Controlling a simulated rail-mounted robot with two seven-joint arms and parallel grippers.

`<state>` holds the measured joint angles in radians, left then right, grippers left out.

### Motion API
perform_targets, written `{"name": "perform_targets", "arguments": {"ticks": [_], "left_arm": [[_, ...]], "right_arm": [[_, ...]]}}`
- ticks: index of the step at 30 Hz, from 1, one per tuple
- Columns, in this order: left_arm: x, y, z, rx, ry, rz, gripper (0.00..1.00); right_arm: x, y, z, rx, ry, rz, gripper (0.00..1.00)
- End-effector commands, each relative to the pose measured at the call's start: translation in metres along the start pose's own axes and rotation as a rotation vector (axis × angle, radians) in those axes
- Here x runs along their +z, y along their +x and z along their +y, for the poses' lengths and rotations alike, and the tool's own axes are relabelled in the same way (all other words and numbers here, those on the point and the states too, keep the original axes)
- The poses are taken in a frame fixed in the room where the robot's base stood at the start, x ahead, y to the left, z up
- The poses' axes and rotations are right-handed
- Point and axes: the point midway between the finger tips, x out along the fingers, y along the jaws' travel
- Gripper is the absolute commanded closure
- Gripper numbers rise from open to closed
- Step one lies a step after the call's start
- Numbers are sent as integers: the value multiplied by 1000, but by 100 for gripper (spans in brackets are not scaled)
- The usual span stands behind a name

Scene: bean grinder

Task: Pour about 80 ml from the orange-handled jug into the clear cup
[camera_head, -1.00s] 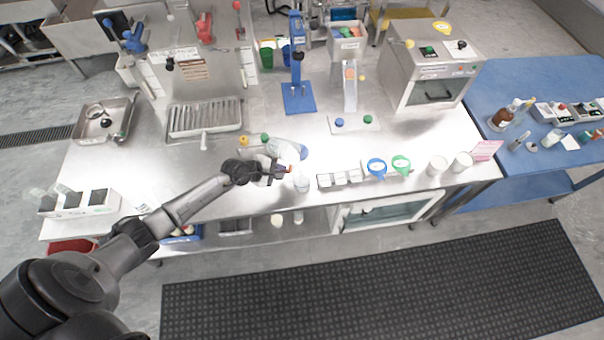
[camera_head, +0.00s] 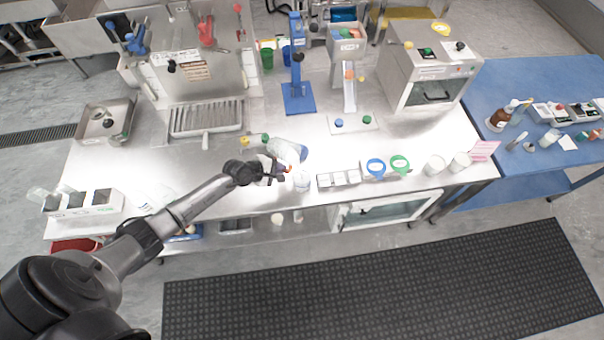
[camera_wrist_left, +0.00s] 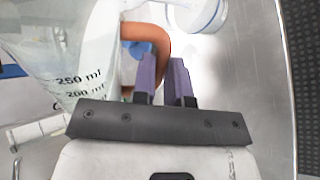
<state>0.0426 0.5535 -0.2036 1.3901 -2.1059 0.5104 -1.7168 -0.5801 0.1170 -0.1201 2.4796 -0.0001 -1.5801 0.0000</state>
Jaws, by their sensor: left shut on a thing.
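The clear jug (camera_head: 287,150) leans tilted behind my left gripper (camera_head: 283,173) in the head view. Its orange handle (camera_wrist_left: 150,36) and printed body (camera_wrist_left: 72,62) show in the left wrist view. The left gripper's purple fingers (camera_wrist_left: 166,80) are shut on the handle. The clear cup (camera_head: 302,186) stands near the counter's front edge, just right of the gripper. A round clear rim beyond the fingers in the left wrist view (camera_wrist_left: 203,14) looks like the cup. I cannot make out a stream or the liquid level. My right gripper is not in view.
A row of small white containers (camera_head: 339,179), blue (camera_head: 376,166) and green (camera_head: 400,163) ringed funnels and white cups (camera_head: 434,165) stand to the right. A drain tray (camera_head: 205,117) lies behind left.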

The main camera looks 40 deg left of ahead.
Motion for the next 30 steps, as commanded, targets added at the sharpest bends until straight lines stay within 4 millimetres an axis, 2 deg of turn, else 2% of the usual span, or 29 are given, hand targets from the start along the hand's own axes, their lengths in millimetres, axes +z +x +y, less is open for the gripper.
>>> {"name": "perform_targets", "arguments": {"ticks": [23,26,30], "left_arm": [[2,-2,3,4,50,44,100],[-2,2,-2,5,36,31,100],[-5,12,-12,6,-68,-64,100]], "right_arm": [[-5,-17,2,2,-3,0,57],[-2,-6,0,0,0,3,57],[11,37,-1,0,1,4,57]]}}
